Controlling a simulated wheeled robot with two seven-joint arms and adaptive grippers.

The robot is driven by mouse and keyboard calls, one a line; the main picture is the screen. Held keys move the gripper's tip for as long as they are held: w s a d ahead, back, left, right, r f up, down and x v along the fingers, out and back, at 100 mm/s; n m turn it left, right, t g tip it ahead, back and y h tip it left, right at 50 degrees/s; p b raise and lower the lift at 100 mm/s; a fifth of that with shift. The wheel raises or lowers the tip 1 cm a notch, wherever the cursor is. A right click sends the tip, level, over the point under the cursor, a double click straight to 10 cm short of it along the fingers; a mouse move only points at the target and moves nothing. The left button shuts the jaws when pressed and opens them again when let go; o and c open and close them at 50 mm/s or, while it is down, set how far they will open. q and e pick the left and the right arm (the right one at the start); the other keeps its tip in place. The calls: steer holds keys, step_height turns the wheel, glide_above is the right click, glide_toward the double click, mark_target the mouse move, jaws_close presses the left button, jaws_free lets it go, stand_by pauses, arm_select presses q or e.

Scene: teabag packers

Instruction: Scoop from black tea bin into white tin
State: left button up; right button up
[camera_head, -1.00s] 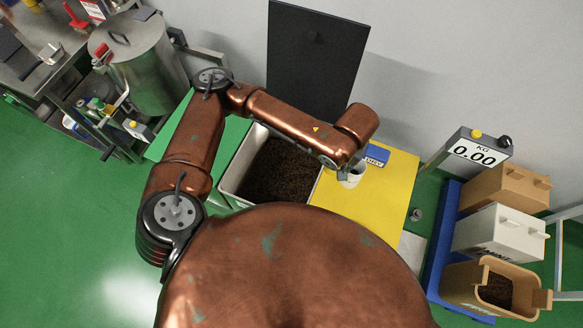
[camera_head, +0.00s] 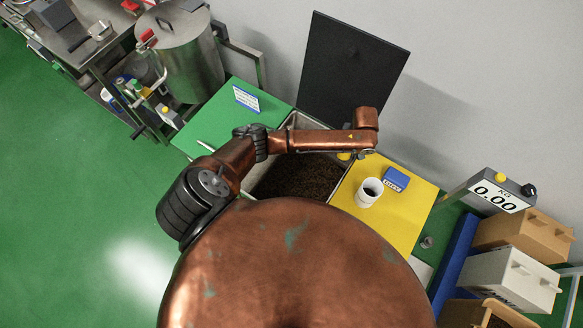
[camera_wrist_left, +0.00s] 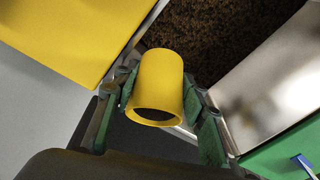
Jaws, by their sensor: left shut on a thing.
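The black tea bin (camera_head: 254,180) is a pale open bin with dark loose tea (camera_head: 297,178) inside. The tea also shows at the top of the left wrist view (camera_wrist_left: 215,35). The white tin (camera_head: 368,195) stands upright and open on the yellow surface right of the bin. My left gripper (camera_wrist_left: 162,98) is shut on a yellow cylindrical scoop (camera_wrist_left: 158,80), its green-padded fingers on either side. A bit of the yellow scoop (camera_head: 344,156) shows under my wrist in the head view, near the bin's far right corner. Whether it holds tea is hidden. My right gripper is out of view.
A blue block (camera_head: 397,178) lies beside the tin on the yellow surface (camera_head: 405,222). The black lid (camera_head: 350,75) stands behind the bin. A green surface (camera_head: 225,112) lies left. A scale display reading 0.00 (camera_head: 500,196) and tan and white boxes (camera_head: 510,275) are at right.

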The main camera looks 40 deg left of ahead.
arm_select(q)
steer(key=shift+n, duration=0.9)
steer(key=s+a+f+b, duration=0.1)
steer(key=s+a+f, duration=0.3)
steer(key=f, duration=0.5)
steer(key=s+a+f+b, duration=0.1)
steer(key=s+a+f, duration=0.3)
steer(key=s+f, duration=0.3)
steer(key=s+a+f+b, duration=0.1)
steer(key=s+a+f, duration=0.3)
steer(key=f, duration=0.8)
steer(key=shift+s+a, duration=0.15)
steer(key=shift+s, duration=0.45)
steer(key=shift+s+a, duration=0.15)
steer(key=shift+s, duration=0.45)
steer(key=shift+s+a+f, duration=0.1)
steer(key=shift+s+f, duration=0.15)
steer(key=shift+f+b, duration=0.15)
steer(key=shift+b, duration=0.4)
steer(key=shift+r, duration=0.4)
step_height(320, 180, up, 43)
steer(key=p, duration=2.8)
